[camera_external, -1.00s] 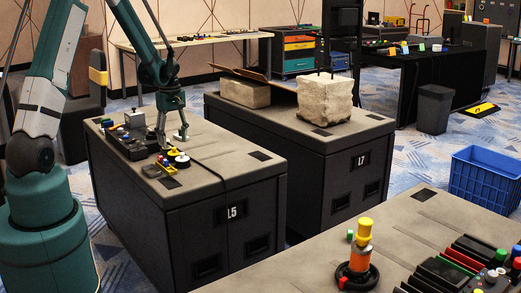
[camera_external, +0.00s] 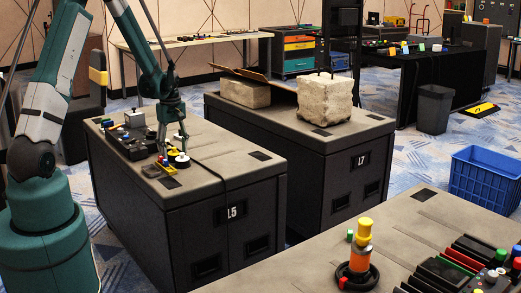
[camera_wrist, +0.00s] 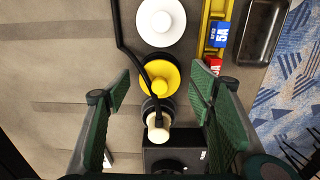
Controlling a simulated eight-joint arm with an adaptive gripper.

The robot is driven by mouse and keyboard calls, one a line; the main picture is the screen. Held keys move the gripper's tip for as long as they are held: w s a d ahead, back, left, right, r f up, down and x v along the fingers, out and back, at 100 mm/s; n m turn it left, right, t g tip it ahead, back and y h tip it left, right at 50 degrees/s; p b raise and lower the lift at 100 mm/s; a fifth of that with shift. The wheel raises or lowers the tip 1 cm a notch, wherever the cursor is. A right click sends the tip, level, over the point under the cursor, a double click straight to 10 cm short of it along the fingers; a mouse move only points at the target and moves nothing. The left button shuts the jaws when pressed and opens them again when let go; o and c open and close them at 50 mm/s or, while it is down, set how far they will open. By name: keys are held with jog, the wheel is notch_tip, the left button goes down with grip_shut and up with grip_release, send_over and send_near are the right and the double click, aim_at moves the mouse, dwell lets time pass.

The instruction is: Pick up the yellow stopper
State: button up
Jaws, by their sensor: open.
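A yellow round piece (camera_wrist: 168,68) that looks like the stopper lies on the case top in the wrist view, between a white round piece and a dark ribbed part. A black cable crosses it. My gripper (camera_wrist: 160,92) is open and empty, its green fingers on either side, just short of the yellow piece in the picture. In the external view my gripper (camera_external: 173,152) is low over case L5 (camera_external: 225,175), close to the white round piece (camera_external: 182,161). Another yellow cylinder (camera_external: 364,228) tops an orange one in the foreground.
A yellow tray (camera_wrist: 203,38) with blue and red blocks and a dark metal tray (camera_wrist: 262,40) lie to the right in the wrist view. A pale-tipped plug (camera_wrist: 158,128) and black box (camera_wrist: 174,155) lie between my fingers. Case L7 (camera_external: 340,170) stands behind.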

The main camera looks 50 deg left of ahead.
aim_at(174, 148)
jog(key=c, duration=0.8)
jog(key=shift+r, duration=0.1)
jog(key=shift+r+p, duration=1.05)
jog(key=shift+r, duration=3.85)
